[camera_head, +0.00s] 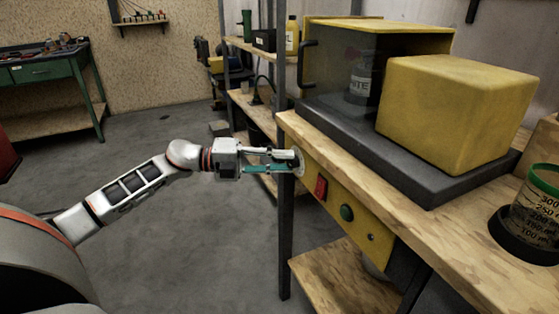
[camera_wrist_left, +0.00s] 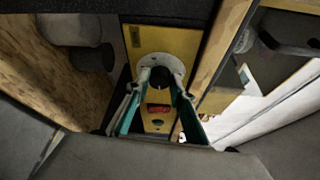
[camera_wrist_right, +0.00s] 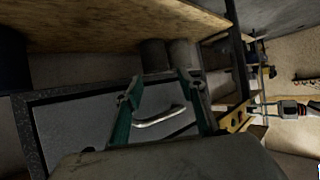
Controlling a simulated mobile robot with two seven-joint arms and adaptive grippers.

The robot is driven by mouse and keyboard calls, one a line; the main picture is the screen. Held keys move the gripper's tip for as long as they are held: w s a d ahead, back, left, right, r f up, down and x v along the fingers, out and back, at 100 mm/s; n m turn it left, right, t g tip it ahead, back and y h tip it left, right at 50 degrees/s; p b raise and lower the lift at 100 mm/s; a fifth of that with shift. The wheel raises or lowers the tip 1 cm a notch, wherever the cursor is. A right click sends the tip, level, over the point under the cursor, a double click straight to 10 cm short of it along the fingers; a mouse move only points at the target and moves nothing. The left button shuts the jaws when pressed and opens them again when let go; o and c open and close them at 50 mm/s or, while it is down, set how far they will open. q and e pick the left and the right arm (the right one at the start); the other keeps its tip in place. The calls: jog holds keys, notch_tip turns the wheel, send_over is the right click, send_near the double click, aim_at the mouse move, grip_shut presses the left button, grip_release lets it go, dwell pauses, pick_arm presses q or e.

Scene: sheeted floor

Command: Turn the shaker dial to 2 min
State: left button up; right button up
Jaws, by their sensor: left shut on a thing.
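A white round dial plate (camera_head: 300,163) with a black knob (camera_wrist_left: 163,78) sits on the yellow control panel (camera_head: 335,178) along the bench front. My left gripper (camera_head: 294,160) is shut on the knob, with one finger on each side of it in the left wrist view. The dial's markings are too small to read. The shaker (camera_head: 368,142) stands on the bench above, with a dark base, a yellow box and a see-through cover over a bottle. My right gripper (camera_wrist_right: 160,90) is open in the right wrist view, with a metal handle (camera_wrist_right: 160,117) showing between its fingers.
A red switch (camera_head: 320,187) and a green button (camera_head: 347,213) are on the panel to the right of the dial. A measuring cup (camera_head: 538,215) stands at the bench's right. Shelves (camera_head: 258,110) stand behind the bench. The floor (camera_head: 180,250) left of it is clear.

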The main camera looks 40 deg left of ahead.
pick_arm(q)
jog(key=shift+r+m+y+p, duration=0.15)
jog(key=shift+m+y+p, duration=0.25)
jog(key=shift+m, duration=0.6)
pick_arm(e)
jog(key=shift+s+d+f, duration=0.35)
jog(key=shift+d+f, duration=0.05)
jog(key=shift+d, duration=0.1)
jog(key=shift+f, duration=0.2)
pick_arm(q)
jog(key=o, duration=1.1)
jog(key=shift+o, duration=0.2)
pick_arm(e)
jog(key=shift+w+r, duration=0.2)
jog(key=shift+r, duration=0.15)
jog(key=shift+a, duration=0.1)
